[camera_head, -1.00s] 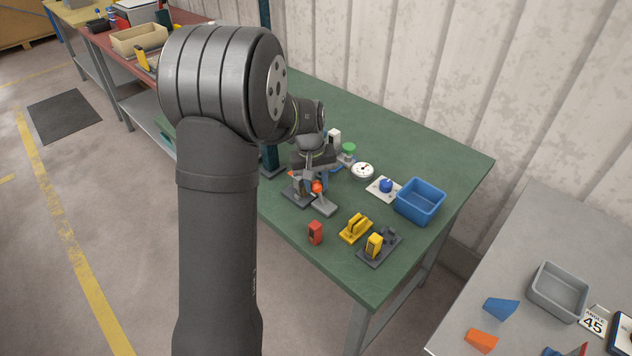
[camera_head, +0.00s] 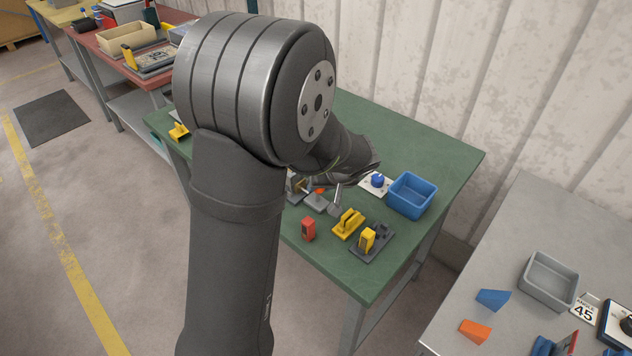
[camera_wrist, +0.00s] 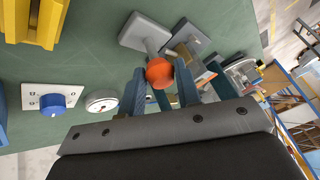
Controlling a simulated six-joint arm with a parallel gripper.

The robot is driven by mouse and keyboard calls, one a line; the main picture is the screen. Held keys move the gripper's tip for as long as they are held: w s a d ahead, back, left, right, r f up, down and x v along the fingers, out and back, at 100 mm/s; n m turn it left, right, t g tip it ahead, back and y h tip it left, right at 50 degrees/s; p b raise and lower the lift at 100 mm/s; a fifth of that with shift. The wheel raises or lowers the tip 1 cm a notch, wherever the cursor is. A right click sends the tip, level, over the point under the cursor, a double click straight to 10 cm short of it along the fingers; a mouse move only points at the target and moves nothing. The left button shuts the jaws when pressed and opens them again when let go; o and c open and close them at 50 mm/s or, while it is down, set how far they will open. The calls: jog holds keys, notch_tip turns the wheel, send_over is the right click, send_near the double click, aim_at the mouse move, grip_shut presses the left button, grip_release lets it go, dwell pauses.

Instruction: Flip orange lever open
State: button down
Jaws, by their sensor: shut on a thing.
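The orange lever's round knob (camera_wrist: 160,72) sits between the two blue fingers of my gripper (camera_wrist: 162,84) in the wrist view. The fingers are shut on it. A grey rod and plate (camera_wrist: 143,32) lie just beyond the knob. In the head view a small part of the orange knob (camera_head: 320,191) shows among grey metal parts near the table's middle. My arm and wrist hide most of the gripper there, and the lever's exact angle is hard to tell.
On the green table (camera_head: 432,150) stand a blue bin (camera_head: 411,195), a blue knob on a white plate (camera_head: 377,181), a red block (camera_head: 308,229) and yellow fixtures (camera_head: 348,222). A white dial (camera_wrist: 102,102) shows near the fingers. Bare table lies behind the bin.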

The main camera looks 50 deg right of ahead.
jog(key=s+t, duration=0.2)
jog(key=shift+f+t, duration=0.35)
jog(key=shift+t, duration=0.05)
jog(key=shift+s+f+t, duration=0.3)
jog(key=shift+s+t, duration=0.1)
jog(key=shift+t, duration=0.5)
jog(key=c, duration=1.1)
grip_release()
jog(key=shift+o, duration=0.2)
jog(key=shift+s, duration=0.1)
jog(key=v, duration=1.7)
jog(key=shift+s, duration=0.2)
jog(key=shift+w+a+f, duration=0.1)
jog(key=shift+w, duration=0.05)
